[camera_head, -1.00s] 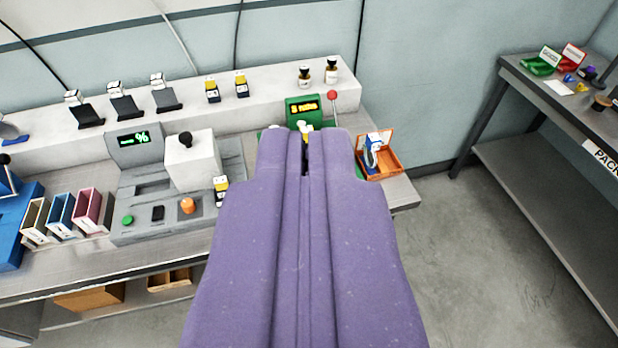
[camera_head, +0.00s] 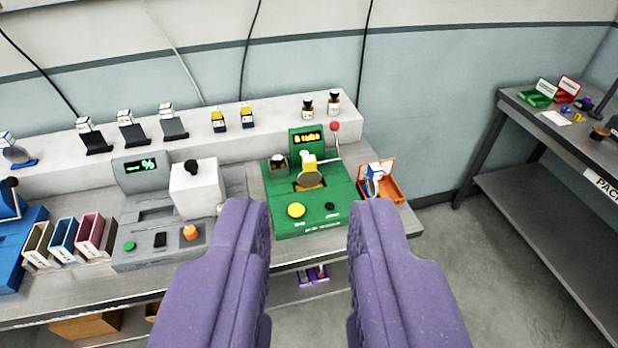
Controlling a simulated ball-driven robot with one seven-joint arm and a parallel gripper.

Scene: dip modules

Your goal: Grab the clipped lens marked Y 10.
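My gripper (camera_head: 310,222) is open and empty, its two purple fingers wide apart in front of the green machine (camera_head: 342,206). Another blue-and-white tagged lens (camera_head: 375,178) stands in the orange box (camera_head: 392,190) to the right. One more round lens with a tag (camera_head: 18,155) is at the far left. I cannot read Y 10 on any of them.
A grey machine (camera_head: 140,180) with a percent display and a white block stands left of the green one. Black stands (camera_head: 131,132), small yellow-and-white blocks (camera_head: 218,120) and bottles (camera_head: 308,107) line the back ledge. A second table (camera_head: 520,135) is at the right, with open floor between.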

